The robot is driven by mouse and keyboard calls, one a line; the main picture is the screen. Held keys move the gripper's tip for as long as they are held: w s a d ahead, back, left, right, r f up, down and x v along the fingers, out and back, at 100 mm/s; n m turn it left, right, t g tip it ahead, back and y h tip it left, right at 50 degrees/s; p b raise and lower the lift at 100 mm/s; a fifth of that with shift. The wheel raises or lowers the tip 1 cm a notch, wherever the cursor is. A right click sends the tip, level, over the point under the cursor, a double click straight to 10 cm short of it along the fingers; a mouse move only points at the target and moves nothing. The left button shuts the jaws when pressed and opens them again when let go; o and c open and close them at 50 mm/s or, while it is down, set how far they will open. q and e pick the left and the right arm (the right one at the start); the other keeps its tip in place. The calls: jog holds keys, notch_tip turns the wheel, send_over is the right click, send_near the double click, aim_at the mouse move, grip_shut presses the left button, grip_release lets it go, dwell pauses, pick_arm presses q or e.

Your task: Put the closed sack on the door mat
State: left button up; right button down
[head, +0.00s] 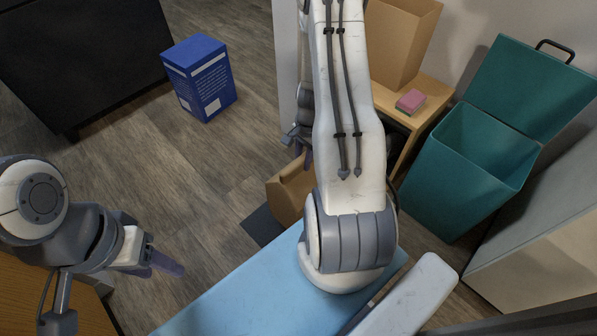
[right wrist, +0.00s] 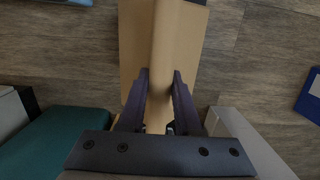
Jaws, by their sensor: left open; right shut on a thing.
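The closed sack (head: 287,192) is tan paper, partly hidden behind my right arm in the head view. In the right wrist view, the sack (right wrist: 133,50) has its folded upper edge between the fingers. My right gripper (right wrist: 160,78) is shut on that edge; in the head view its fingers (head: 303,150) are partly covered by my arm. A dark flat patch on the floor, likely the door mat (head: 260,226), shows beside and below the sack. I cannot tell whether the sack touches it. My left gripper (head: 160,262) is open and empty at the lower left.
A light blue surface (head: 225,300) lies in front. A blue box (head: 200,80) stands on otherwise clear floor.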

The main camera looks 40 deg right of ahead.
jog(key=shift+w+a+f, duration=0.35)
jog(key=shift+w+f, duration=0.05)
jog(key=shift+w, duration=0.15)
jog(key=shift+f+b, duration=1.35)
jog(key=shift+f, duration=0.7)
jog(key=shift+f, duration=0.1)
jog(key=c, duration=0.6)
grip_release()
